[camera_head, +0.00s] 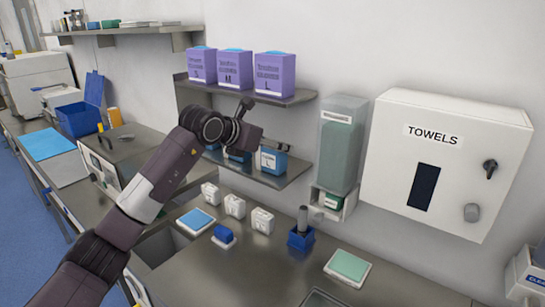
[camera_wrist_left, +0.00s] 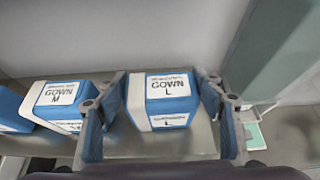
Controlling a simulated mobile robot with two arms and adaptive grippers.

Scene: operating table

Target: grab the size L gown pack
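The size L gown pack (camera_wrist_left: 170,98) is a blue box with a white label reading "GOWN L". It sits on the lower wall shelf, and it also shows in the head view (camera_head: 273,161) at the right end of that shelf. My left gripper (camera_wrist_left: 162,92) is open, with one finger on each side of the L pack. I cannot tell if the fingers touch it. In the head view my left arm reaches in from the left and partly hides the shelf. My right gripper is not in view.
The size M gown pack (camera_wrist_left: 62,100) stands left of the L pack, close to my left finger. Purple boxes (camera_head: 274,75) stand on the shelf above. A clear dispenser (camera_head: 341,145) and the white towels cabinet (camera_head: 450,160) are on the wall to the right.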

